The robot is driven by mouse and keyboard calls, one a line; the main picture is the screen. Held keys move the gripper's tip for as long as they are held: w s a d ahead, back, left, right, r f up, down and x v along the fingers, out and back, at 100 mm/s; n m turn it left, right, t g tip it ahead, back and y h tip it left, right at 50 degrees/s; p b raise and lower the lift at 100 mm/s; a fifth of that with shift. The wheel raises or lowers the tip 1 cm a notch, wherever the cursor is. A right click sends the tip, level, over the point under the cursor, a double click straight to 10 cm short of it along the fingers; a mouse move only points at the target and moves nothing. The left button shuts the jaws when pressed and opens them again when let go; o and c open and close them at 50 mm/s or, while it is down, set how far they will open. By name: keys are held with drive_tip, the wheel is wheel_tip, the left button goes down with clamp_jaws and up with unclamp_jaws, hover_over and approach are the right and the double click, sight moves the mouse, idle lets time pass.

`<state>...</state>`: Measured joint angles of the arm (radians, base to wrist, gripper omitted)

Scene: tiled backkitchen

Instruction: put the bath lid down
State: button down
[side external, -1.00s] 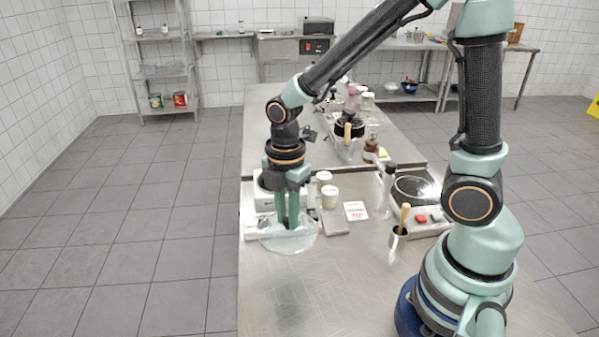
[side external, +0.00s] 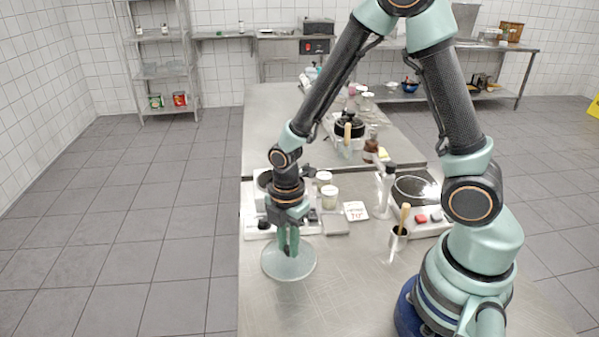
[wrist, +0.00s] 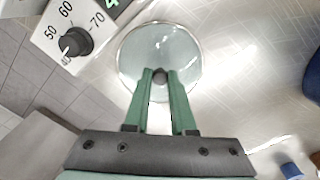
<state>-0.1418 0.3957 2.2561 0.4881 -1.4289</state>
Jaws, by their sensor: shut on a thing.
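The bath lid is a round, clear glass disc (side external: 302,265) with a small dark knob (wrist: 159,77) at its middle. My gripper (side external: 288,251) points down with its green fingers shut on the knob. In the wrist view the fingertips (wrist: 160,73) close around the knob, and the lid (wrist: 160,45) spreads beyond them. The lid looks level, over or on the bare steel near the left table edge; I cannot tell whether it touches. The white bath (side external: 254,222), with a temperature dial (wrist: 74,42), stands just behind it, partly hidden by my arm.
A cup with a wooden-handled tool (side external: 397,243) and a hotplate (side external: 416,190) are farther right. The steel table (side external: 330,300) is clear in front.

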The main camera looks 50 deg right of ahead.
drive_tip(key=shift+f, duration=0.15)
drive_tip(key=c, duration=0.8)
unclamp_jaws()
drive_tip(key=shift+o, duration=0.2)
wheel_tip(320, 180, up, 11)
wheel_tip(320, 180, up, 7)
drive_tip(key=m+t, duration=0.3)
drive_tip(key=m, duration=0.5)
hover_over(288, 247)
drive_tip(key=s+d, duration=0.1)
drive_tip(key=d, duration=0.1)
wheel_tip(288, 247, up, 5)
drive_tip(key=s+d+m+t, duration=0.2)
drive_tip(key=m, duration=0.8)
drive_tip(key=shift+s+d+t, duration=0.25)
drive_tip(key=shift+s+t, duration=0.05)
drive_tip(key=shift+s, duration=0.1)
